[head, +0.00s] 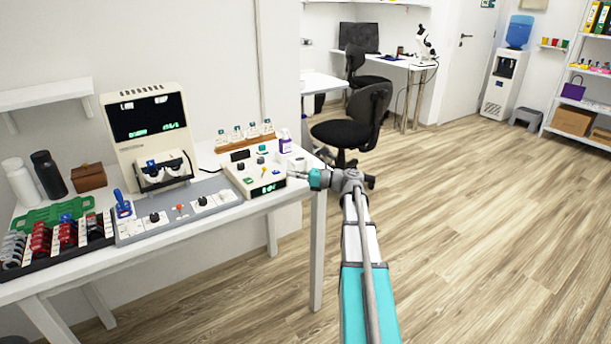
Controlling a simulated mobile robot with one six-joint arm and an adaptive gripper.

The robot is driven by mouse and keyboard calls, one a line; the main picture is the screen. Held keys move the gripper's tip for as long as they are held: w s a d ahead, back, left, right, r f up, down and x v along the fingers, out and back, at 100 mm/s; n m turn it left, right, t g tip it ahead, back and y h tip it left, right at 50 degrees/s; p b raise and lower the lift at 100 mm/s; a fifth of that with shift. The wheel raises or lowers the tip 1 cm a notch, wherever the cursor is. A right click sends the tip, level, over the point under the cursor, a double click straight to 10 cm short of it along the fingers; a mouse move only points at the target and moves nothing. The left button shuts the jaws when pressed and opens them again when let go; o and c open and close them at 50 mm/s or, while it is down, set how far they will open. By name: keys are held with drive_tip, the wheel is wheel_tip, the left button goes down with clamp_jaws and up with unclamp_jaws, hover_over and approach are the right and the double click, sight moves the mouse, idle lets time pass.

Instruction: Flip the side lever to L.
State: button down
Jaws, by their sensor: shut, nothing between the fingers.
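A beige control box (244,185) with small knobs and a green-lit display (268,189) sits near the right end of the white table. A small yellow stick lever (264,173) stands on its top. A grey control panel (140,228) to its left carries dark knobs and a small orange-topped lever (180,208). I cannot tell which of these is the side lever, and no L mark is readable. My gripper (291,173) is shut and empty, at the right side of the beige box. Whether its tips touch the box is too small to tell.
A beige eye-test machine (148,130) stands behind the panel. Small bottles in a rack (245,134) and a purple-labelled bottle (285,142) stand behind the box. A blue joystick (122,205) and a lens tray (40,262) are at left.

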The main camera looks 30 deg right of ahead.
sight(273, 177)
drive_tip(key=shift+x, duration=3.05)
drive_tip(key=shift+a+r, duration=0.1)
drive_tip(key=shift+a, duration=0.1)
